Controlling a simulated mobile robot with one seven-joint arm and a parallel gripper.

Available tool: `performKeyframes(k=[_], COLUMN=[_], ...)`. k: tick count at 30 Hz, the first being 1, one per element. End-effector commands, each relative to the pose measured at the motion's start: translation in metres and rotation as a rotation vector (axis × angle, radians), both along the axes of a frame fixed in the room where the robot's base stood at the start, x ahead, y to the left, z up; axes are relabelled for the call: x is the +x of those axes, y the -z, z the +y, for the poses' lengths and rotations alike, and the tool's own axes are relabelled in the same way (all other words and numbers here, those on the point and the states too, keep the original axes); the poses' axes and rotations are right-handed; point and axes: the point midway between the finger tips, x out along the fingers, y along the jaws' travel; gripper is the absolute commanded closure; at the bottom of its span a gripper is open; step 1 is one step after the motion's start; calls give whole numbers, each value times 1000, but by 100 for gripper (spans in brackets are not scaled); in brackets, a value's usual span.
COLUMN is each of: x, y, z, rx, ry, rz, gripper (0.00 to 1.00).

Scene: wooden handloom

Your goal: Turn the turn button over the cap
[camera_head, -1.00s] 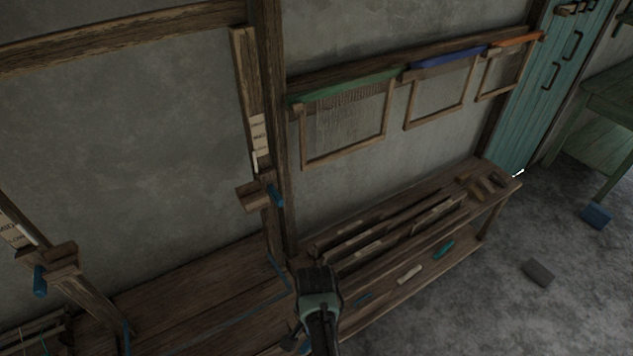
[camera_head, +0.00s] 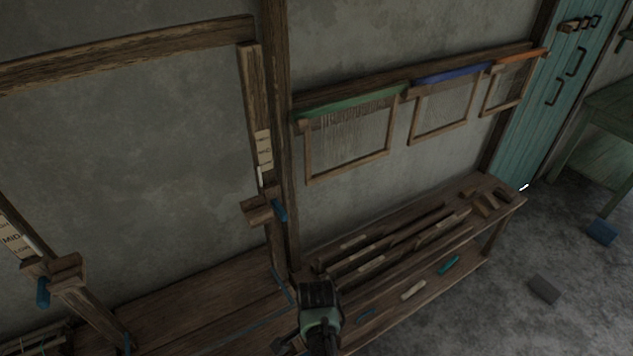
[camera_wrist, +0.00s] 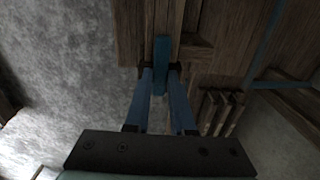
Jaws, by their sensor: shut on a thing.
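In the wrist view the two blue fingers of my gripper (camera_wrist: 160,71), with dark tips, are closed on the sides of a narrow blue bar, which looks like the turn button (camera_wrist: 161,52). The bar lies lengthwise along a wooden post or block (camera_wrist: 134,35). I cannot make out which wooden part is the cap. Similar blue pieces show in the head view, one at the wooden bracket on the middle post (camera_head: 279,210) and one at the left bracket (camera_head: 43,292).
A wooden bench (camera_head: 400,240) with slotted rails stands right of my arm. Framed panels with a green bar (camera_head: 350,104), a blue bar (camera_head: 450,73) and an orange bar hang on the wall. A grey block (camera_head: 544,288) and a blue block (camera_head: 601,232) lie on the floor.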

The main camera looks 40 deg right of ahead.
Motion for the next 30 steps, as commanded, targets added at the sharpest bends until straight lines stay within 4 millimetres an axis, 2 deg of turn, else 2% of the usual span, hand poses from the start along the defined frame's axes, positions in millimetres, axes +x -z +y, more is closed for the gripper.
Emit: performKeyframes(k=[4,5,9,21,26,30], x=[1,1,0,0,1,1], y=[-1,-1,-1,-5,-23,-49], z=[-1,-1,-1,-1,-1,-1], rx=[-3,-2,-1,-1,-3,-4], ry=[3,3,2,0,0,0], rz=[-2,-3,-2,-2,-4,-6], gripper=[100,72,48,48,48,48])
